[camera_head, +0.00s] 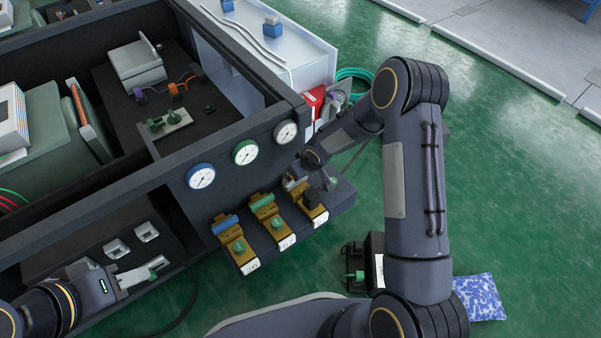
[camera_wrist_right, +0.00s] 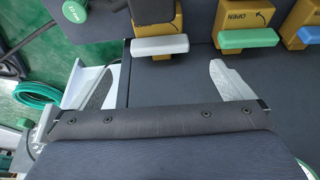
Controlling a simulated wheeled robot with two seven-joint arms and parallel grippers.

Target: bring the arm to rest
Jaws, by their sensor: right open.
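My right gripper (camera_wrist_right: 162,68) is open, with its two pale fingers spread and nothing held between them. A yellow damper box with a light grey handle (camera_wrist_right: 160,45) is just beyond the fingertips, apart from them. In the head view my right arm reaches over to this box (camera_head: 315,212) and partly hides the gripper. Beside it stand a box with a green handle (camera_head: 262,202) and a box with a blue handle (camera_head: 225,224). My left gripper (camera_head: 158,268) is at the lower left, over the dark cabinet; its finger gap is unclear.
Blue, green and grey-rimmed gauges (camera_head: 201,176) sit on the panel above the boxes. A dark open cabinet (camera_head: 130,180) fills the left. A black device (camera_head: 365,262) and a blue-white bag (camera_head: 479,298) lie on the green floor. The floor at right (camera_head: 520,190) is clear.

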